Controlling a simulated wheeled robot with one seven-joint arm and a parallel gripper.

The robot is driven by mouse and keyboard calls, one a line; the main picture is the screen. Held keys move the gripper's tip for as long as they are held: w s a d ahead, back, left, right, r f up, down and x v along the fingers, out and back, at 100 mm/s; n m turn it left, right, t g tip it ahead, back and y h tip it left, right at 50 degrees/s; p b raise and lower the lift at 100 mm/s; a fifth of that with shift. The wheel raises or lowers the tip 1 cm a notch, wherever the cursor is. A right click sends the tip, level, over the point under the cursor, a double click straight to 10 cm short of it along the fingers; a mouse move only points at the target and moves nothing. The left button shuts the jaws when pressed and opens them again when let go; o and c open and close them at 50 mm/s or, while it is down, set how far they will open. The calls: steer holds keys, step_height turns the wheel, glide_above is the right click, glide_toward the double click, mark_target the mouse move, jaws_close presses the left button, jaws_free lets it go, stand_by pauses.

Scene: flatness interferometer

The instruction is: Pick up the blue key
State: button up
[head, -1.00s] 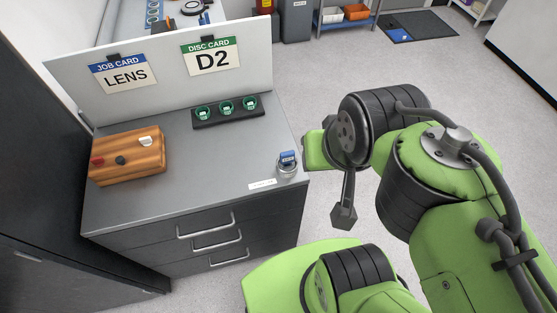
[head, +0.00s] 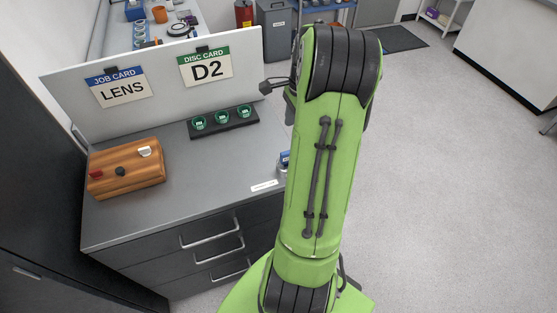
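A small blue piece (head: 285,156) stands in a round clear or metallic holder at the right front corner of the grey cabinet top (head: 190,185). It looks like the blue key, but its shape is too small to make out. My green arm now covers its right side. The end of my arm is mostly hidden behind the upper arm link. A dark part of it, seemingly my gripper (head: 268,87), sticks out to the left at the height of the upright board, apart from the blue piece. Its fingers cannot be made out.
A wooden block (head: 125,170) with red, black and white pieces sits at the left. A black rack (head: 222,123) holds green-marked rings below the white board (head: 160,75) with LENS and D2 cards. A white label (head: 264,186) lies near the front edge. The middle top is clear.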

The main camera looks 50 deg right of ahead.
mark_target(287, 152)
steer(key=f, duration=0.4)
steer(key=a+f, duration=0.1)
steer(key=f, duration=0.3)
steer(key=w+f+b, duration=0.1)
steer(key=f, duration=0.2)
steer(key=shift+a+f, duration=0.15)
steer(key=shift+f, duration=0.25)
steer(key=shift+r, duration=0.1)
jaws_close()
